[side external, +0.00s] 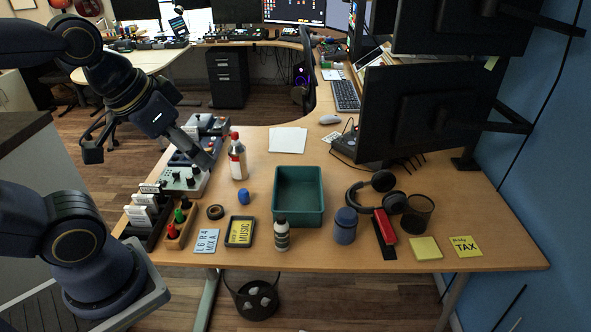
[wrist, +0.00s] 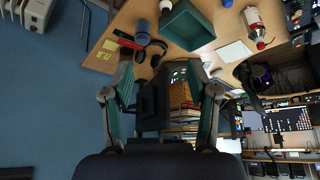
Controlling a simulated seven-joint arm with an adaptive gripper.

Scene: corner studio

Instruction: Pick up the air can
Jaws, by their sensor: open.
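Two upright containers could be the air can; I cannot read their labels. One is a red-and-white bottle-like can (side external: 238,160) with a red top, behind and left of the green tray, also in the wrist view (wrist: 256,28) at the upper right. The other is a smaller grey can (side external: 282,235) with a dark band, at the tray's front edge; its top shows partly in the wrist view (wrist: 166,7). My gripper (side external: 207,153) is raised at the desk's left side, left of the red-and-white can and apart from it. In the wrist view its fingers (wrist: 167,88) are spread and empty.
The green tray (side external: 298,225) stands mid-desk. Left are a mixer (side external: 184,181) and a wooden rack (side external: 180,228). Right are a blue jar (side external: 345,226), headphones (side external: 383,181), a mesh cup (side external: 417,213) and a large monitor (side external: 428,112). White paper (side external: 288,140) lies behind the tray.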

